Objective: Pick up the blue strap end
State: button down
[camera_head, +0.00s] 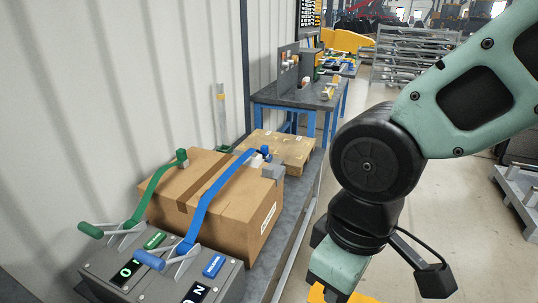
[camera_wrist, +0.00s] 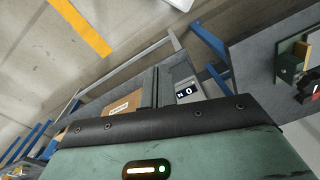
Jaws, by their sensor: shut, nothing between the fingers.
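In the head view, a blue strap (camera_head: 207,200) runs from a lever on a grey box up over the cardboard box. Its blue strap end (camera_head: 265,152) is at the far top edge of the cardboard box, next to a small white piece and a grey block. My gripper (camera_head: 338,297) is at the bottom edge, right of the boxes and apart from the strap. Its yellow parts show, but the fingertips are cut off. It is shut and empty. In the wrist view, my own teal and black housing fills the lower part, and I cannot make out the strap end.
A green strap (camera_head: 151,187) runs beside the blue one on the cardboard box (camera_head: 240,211). The grey box (camera_head: 150,283) with levers stands in front. A flat carton (camera_head: 279,147) and a blue-legged workbench (camera_head: 296,97) lie beyond. The corrugated wall is left; open floor is right.

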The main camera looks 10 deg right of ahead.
aim_at(265, 148)
jog(key=i+l+u, duration=0.1)
jog(key=u, duration=0.35)
jog(key=l+u, duration=0.3)
jog(key=u, duration=0.15)
jog(key=i+l+u, duration=0.1)
jog(key=l+u, duration=0.2)
jog(key=u, duration=0.15)
jog(key=l+u, duration=0.4)
jog(key=l, duration=1.4)
jog(key=i+l, duration=0.1)
jog(key=i, duration=0.2)
